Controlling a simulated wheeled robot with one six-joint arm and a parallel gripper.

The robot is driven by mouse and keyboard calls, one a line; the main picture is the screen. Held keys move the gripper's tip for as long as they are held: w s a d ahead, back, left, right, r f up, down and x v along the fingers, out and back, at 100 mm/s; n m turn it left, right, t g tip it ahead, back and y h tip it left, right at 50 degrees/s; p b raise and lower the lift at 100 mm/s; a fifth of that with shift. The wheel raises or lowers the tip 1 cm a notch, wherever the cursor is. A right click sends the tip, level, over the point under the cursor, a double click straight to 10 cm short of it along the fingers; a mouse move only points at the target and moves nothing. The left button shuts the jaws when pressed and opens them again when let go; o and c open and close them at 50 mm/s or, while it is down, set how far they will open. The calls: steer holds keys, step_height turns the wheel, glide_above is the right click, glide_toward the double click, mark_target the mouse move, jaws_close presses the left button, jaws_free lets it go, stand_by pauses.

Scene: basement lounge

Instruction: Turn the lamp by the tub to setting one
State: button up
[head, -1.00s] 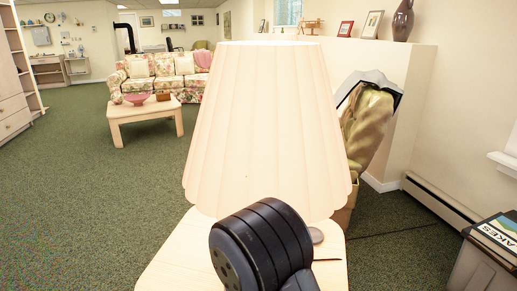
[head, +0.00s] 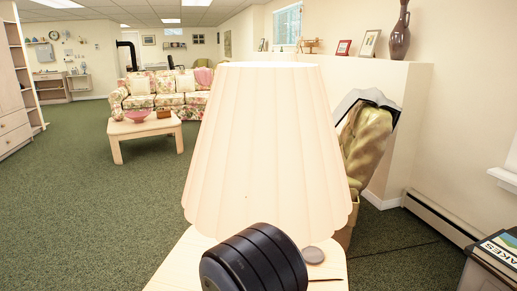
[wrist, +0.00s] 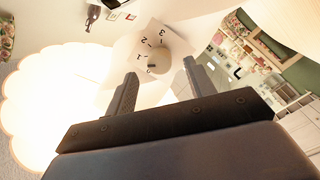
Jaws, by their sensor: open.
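The lamp shows in the head view as a large pleated cream shade (head: 268,150) in the middle, above a pale wooden table (head: 185,262). In the wrist view the glowing shade (wrist: 55,105) fills the left side. A round pale knob (wrist: 160,62) on a light plate shows there, with marks 1, 2 and 3 around it. A dark pointer mark on the knob faces the lower-left side near a small 0; its exact setting is hard to tell. My gripper (wrist: 160,69) is open, its fingertips on either side of the knob in the picture; contact cannot be told.
A small grey round object (head: 313,254) lies on the table. A coffee table (head: 140,128) with a pink bowl (head: 137,116) and a floral sofa (head: 165,92) stand behind. A book (head: 500,249) lies at the right. Green carpet is open at left.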

steer(key=v, duration=0.7)
steer(key=b+x, duration=0.1)
steer(key=x, duration=1)
steer(key=s+a+m+b, duration=0.2)
steer(key=s+m+b, duration=0.6)
steer(key=s+m, duration=0.2)
steer(key=shift+a, duration=0.4)
